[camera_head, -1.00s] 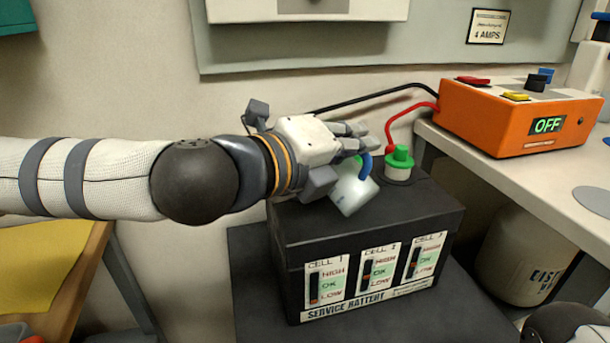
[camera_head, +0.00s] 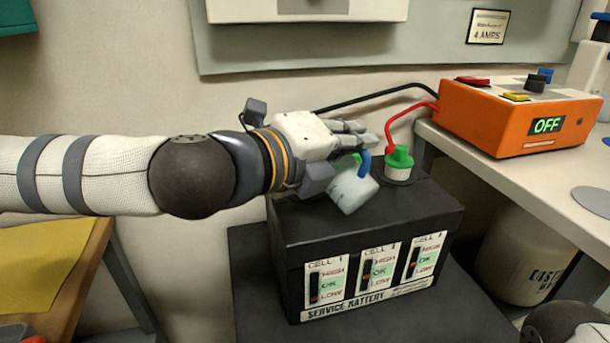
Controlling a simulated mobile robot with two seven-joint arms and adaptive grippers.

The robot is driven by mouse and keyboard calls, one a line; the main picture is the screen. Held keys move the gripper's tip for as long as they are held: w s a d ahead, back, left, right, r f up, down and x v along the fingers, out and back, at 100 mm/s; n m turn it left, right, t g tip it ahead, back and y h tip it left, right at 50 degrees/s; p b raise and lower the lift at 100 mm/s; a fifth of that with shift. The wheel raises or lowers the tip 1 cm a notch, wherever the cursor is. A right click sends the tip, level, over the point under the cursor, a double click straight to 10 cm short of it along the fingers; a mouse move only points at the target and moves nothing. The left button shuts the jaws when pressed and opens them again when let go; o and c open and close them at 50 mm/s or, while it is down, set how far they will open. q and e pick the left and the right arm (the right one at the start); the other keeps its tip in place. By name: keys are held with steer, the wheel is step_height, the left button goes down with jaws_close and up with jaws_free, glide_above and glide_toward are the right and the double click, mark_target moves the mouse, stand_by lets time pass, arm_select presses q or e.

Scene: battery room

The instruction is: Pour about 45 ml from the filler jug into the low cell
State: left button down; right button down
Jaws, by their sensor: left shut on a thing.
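My left gripper (camera_head: 345,140) is shut on the filler jug, above the battery's top. The filler jug (camera_head: 352,193) is a small pale translucent vessel with a blue part (camera_head: 364,164) at its upper end. It hangs tilted over the back of the black service battery (camera_head: 375,225). The gripper hides part of the jug and the battery top beneath, so I cannot see the cell opening or any stream. On the battery front, the cell 1 gauge (camera_head: 314,289) has its marker near LOW. The cell 2 and cell 3 gauges read around the middle. My right gripper is out of view.
A green-and-white cap (camera_head: 398,162) stands on the battery right of the jug. An orange charger (camera_head: 520,118) showing OFF sits on the right bench, with red and black cables running left. A pale drum (camera_head: 515,255) stands under the bench.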

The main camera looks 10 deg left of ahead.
arm_select(q)
steer(key=shift+w+a+r+n, duration=0.25)
steer(key=shift+r+n, duration=0.15)
stand_by(1.0)
steer(key=shift+s+d+f+m, duration=0.75)
steer(key=shift+d+f+m, duration=0.05)
steer(key=shift+f+m, duration=0.2)
steer(key=m, duration=0.1)
steer(key=s+d+r+m, duration=0.1)
steer(key=shift+m+t, duration=0.4)
steer(key=shift+d+y, duration=0.1)
steer(key=shift+y, duration=0.2)
steer(key=shift+s+d+f+m+t+p, duration=0.1)
steer(key=shift+s+d+m+t+p, duration=0.25)
steer(key=shift+m, duration=0.55)
steer(key=shift+s, duration=0.1)
steer(key=s+d+f+m+t+b, duration=0.1)
steer(key=s+d+f+m, duration=0.2)
steer(key=m, duration=0.3)
steer(key=shift+s+d+f, duration=0.2)
steer(key=shift+d+f, duration=0.2)
steer(key=shift+d, duration=0.05)
